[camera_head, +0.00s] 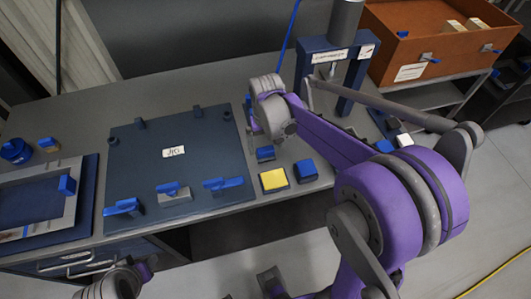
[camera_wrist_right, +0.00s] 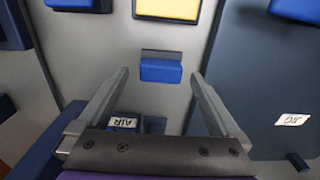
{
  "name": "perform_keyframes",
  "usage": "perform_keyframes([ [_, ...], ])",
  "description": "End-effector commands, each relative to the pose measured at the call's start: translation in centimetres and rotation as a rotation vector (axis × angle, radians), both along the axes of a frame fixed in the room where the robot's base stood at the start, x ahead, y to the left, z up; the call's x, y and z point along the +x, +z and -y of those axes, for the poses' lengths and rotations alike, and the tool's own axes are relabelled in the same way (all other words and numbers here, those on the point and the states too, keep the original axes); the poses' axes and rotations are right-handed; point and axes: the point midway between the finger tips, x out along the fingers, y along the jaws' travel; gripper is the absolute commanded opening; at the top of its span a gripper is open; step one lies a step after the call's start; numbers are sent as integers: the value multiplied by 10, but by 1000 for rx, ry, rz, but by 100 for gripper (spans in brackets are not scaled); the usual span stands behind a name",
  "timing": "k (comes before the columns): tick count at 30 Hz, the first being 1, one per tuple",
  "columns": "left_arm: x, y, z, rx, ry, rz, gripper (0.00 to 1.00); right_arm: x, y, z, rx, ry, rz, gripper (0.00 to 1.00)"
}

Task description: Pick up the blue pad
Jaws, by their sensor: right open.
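A square blue pad (camera_head: 305,170) lies on the bench, right of a yellow pad (camera_head: 273,180) in the head view. A smaller blue block (camera_head: 265,154) with a grey back part lies just behind the yellow pad. In the wrist view my right gripper (camera_wrist_right: 160,74) is open and empty. Its fingers point toward the small blue block (camera_wrist_right: 161,71), which shows between the fingertips without visible contact. The yellow pad (camera_wrist_right: 168,8) and part of a blue pad (camera_wrist_right: 80,4) show at the top edge. My left gripper is not clearly in view.
A dark blue jig plate (camera_head: 140,150) with blue-handled clamps fills the bench middle. A blue press frame (camera_head: 312,62) stands behind my right arm. An orange crate (camera_head: 400,70) stands at the back right. A grey tray lies at the left. Bare bench (camera_head: 215,95) lies behind the plate.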

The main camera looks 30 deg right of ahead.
Motion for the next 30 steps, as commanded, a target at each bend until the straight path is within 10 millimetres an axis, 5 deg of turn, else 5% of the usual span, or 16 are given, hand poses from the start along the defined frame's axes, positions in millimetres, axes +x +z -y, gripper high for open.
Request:
perform_keyframes([
  [6, 0, -2, 0, 0, 0, -1, 50, 0, -27, -1, 0, 0, 0, 100],
  [14, 0, -2, 0, 0, 0, -1, 50, 0, -29, -1, 0, 0, 0, 100],
  [27, 0, -2, 0, 0, 0, -1, 50, 0, -28, -1, 0, 0, 0, 21],
  [30, 0, -2, 0, 0, 0, -1, 50, 0, -28, -1, 0, 0, 0, 19],
])
